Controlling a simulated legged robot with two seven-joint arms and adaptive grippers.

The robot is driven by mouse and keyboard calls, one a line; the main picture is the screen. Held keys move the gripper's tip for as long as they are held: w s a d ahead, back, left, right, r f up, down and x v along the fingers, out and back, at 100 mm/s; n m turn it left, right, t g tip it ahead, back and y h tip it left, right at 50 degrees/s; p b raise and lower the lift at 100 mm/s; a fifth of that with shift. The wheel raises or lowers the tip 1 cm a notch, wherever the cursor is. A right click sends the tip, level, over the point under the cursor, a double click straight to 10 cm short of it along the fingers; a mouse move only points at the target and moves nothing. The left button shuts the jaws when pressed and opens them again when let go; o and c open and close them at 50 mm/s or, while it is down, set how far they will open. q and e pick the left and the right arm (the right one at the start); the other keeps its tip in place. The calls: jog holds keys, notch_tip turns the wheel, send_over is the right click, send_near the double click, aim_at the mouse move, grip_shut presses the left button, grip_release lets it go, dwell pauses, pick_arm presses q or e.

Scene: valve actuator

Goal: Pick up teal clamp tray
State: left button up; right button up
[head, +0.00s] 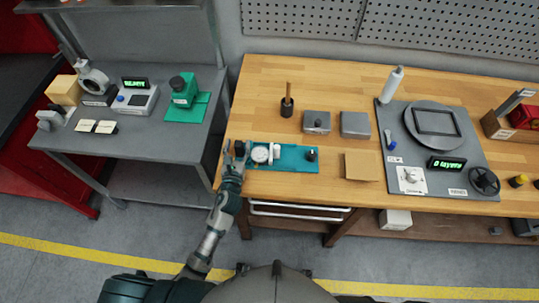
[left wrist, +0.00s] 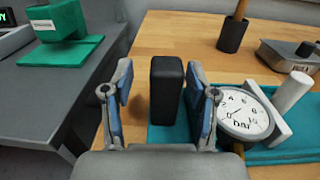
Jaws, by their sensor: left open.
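The teal clamp tray (head: 293,164) lies flat on the wooden bench near its front left edge. It carries a round white dial gauge (head: 260,154), a white part beside it and a dark knob (head: 311,154) at its right end. My left gripper (head: 238,152) is at the tray's left end. In the left wrist view its open fingers (left wrist: 160,100) stand on either side of an upright black block (left wrist: 166,88) at the tray's end. The dial (left wrist: 244,114) is just right of the right finger. Whether a finger touches the block, I cannot tell. My right gripper is not in view.
A grey side table (head: 140,140) with a green device (head: 184,91) stands left, across a gap. Behind the tray are a dark cup (head: 287,106) and two grey boxes. A tan square (head: 362,167) lies right of the tray, before a grey panel (head: 440,150).

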pick_arm(q)
jog(key=shift+s, duration=0.1)
jog(key=shift+c, duration=0.2)
jog(key=shift+r, duration=0.1)
jog(key=c, duration=0.4)
jog(key=shift+d, duration=0.45)
grip_shut()
jog(key=shift+r, duration=0.1)
